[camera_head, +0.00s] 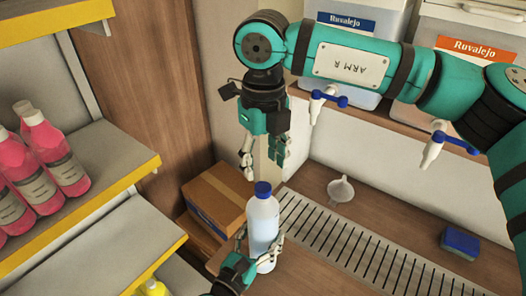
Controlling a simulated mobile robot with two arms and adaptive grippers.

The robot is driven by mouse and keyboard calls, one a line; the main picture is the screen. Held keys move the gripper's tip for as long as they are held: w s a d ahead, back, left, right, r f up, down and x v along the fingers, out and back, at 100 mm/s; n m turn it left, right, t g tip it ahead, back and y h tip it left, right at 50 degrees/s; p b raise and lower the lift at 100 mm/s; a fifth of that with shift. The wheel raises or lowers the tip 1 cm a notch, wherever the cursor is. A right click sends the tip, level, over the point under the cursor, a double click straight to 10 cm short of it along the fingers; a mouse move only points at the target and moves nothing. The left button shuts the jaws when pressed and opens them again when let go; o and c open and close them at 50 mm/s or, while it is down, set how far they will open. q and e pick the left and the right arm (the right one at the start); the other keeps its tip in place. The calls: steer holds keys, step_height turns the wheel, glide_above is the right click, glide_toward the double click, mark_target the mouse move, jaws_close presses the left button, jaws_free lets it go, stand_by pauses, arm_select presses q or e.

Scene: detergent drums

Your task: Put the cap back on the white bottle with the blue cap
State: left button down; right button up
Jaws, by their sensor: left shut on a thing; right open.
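A white bottle (263,226) stands upright near the middle of the camera_head view, over the left end of the counter. The blue cap (262,189) sits on top of its neck; I cannot tell how tightly. My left gripper (260,243) is shut around the bottle's lower body, one finger on each side. My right gripper (264,163) points down just above the cap. Its fingers are apart, with nothing between them. Whether a fingertip touches the cap is unclear. The bottle's base is partly hidden by my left gripper.
A slotted drain grate (345,243) runs right of the bottle, with a white funnel (340,190) behind it and a blue sponge (460,243) at right. A cardboard box (215,197) stands left. Drums with taps (345,50) are behind my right arm. Pink bottles (65,165) fill the left shelf.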

mark_target(263, 187)
steer(key=n, duration=0.7)
steer(key=shift+r+n, duration=0.25)
steer(key=shift+n, duration=0.05)
steer(key=n, duration=0.4)
steer(key=shift+r+n, duration=0.1)
steer(key=shift+n, duration=0.2)
steer(key=n, duration=0.7)
steer(key=shift+r, duration=0.25)
steer(key=n, duration=0.6)
steer(key=shift+r+n, duration=0.2)
steer(key=shift+n, duration=0.1)
steer(key=shift+f, duration=4.05)
